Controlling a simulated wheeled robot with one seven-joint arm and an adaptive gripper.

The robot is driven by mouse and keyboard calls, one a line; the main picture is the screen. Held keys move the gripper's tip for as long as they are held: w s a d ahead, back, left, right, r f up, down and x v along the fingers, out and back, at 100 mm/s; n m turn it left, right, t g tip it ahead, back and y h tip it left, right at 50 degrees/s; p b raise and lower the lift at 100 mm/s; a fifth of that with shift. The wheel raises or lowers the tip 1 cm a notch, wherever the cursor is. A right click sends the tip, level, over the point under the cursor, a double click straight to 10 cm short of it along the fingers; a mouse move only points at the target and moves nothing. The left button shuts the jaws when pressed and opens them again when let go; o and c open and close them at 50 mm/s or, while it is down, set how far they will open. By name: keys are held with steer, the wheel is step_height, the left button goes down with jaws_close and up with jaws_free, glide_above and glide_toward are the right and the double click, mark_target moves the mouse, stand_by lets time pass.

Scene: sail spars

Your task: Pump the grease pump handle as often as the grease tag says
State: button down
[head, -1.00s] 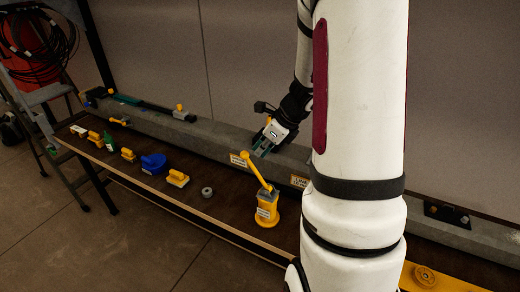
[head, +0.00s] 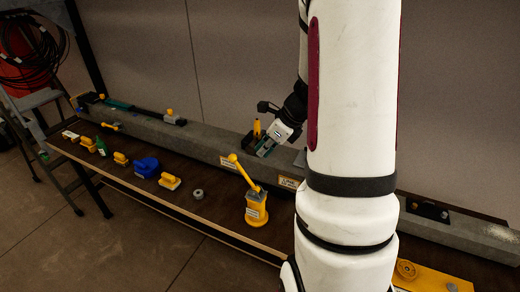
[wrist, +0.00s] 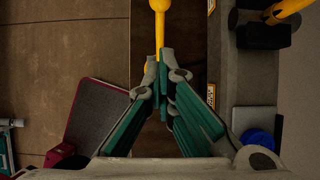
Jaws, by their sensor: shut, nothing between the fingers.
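The yellow grease pump (head: 256,214) stands upright near the front edge of the bench. Its yellow handle (head: 242,172) slants up to the left and ends in a round knob. In the wrist view the handle (wrist: 160,30) runs down from the top edge and passes behind my fingertips. My gripper (head: 267,149) is beyond and right of the knob in the head view. In the wrist view its green-padded fingers (wrist: 166,62) are shut with nothing between them. A pale label on the pump body is too small to read; I cannot tell which label is the grease tag.
A long grey beam (head: 205,141) runs along the back of the bench with small labels (head: 288,182). A grey ring (head: 198,194), a yellow block (head: 170,181) and a blue item (head: 146,167) lie left of the pump. A yellow upright piece (head: 257,129) stands behind my gripper.

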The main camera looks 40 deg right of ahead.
steer(key=shift+s+r, duration=0.1)
steer(key=shift+s, duration=0.05)
steer(key=shift+s+d+r+p, duration=0.3)
steer(key=shift+s+r+p, duration=0.1)
steer(key=shift+s, duration=0.3)
steer(key=shift+s+d+r+p, duration=0.25)
steer(key=shift+s+r+p, duration=0.15)
steer(key=shift+s, duration=0.3)
steer(key=s, duration=0.1)
steer(key=s+d+r+p, duration=0.1)
steer(key=shift+s+r, duration=0.3)
steer(key=shift+s, duration=0.1)
steer(key=c, duration=2.4)
jaws_free()
steer(key=c, duration=1.9)
jaws_free()
